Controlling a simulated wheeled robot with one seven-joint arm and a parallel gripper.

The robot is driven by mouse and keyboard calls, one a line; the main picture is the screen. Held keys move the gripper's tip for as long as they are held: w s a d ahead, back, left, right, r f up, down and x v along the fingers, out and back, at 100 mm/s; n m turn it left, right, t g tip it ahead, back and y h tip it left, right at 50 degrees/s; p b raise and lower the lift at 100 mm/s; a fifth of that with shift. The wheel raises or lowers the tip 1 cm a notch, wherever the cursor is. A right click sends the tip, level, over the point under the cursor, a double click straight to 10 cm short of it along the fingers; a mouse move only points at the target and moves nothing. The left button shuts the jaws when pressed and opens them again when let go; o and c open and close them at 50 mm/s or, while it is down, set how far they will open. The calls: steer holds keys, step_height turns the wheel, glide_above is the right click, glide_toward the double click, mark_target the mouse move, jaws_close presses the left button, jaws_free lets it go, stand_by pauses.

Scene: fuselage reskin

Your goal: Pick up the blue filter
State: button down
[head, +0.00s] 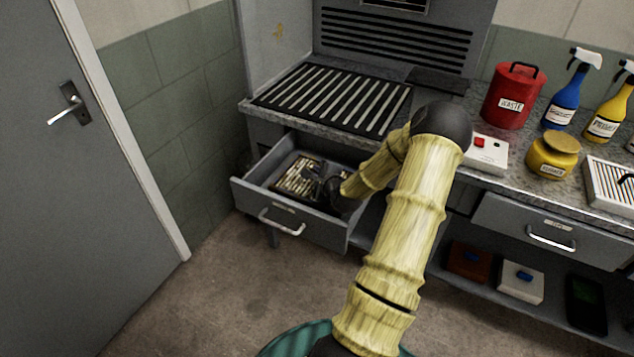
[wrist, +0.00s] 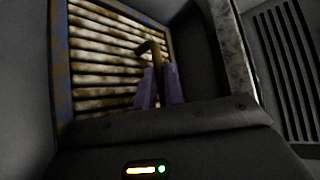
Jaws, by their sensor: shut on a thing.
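The blue filter (head: 298,176) lies in the open drawer (head: 262,205) at the left of the bench in the head view. In the wrist view, the filter (wrist: 98,60) shows dirty pale pleats and a worn blue rim along its left edge. A brown bent handle (wrist: 150,48) stands up near its right side. My gripper (wrist: 160,86) is shut on this handle. In the head view my gripper (head: 335,188) is a dark shape inside the drawer, at the filter's right end, and hides part of it. Whether the filter touches the drawer floor is unclear.
Above the drawer is a slatted bench section (head: 335,98). On the bench stand a red waste can (head: 512,98), a yellow jar (head: 553,158), spray bottles (head: 568,95) and a white slatted filter (head: 612,186). A shut drawer (head: 545,232) is at right. The drawer walls are close around my gripper.

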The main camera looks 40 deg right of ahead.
steer(key=shift+r, duration=0.1)
step_height(320, 180, up, 28)
steer(key=p, duration=0.3)
steer(key=shift+p, duration=0.3)
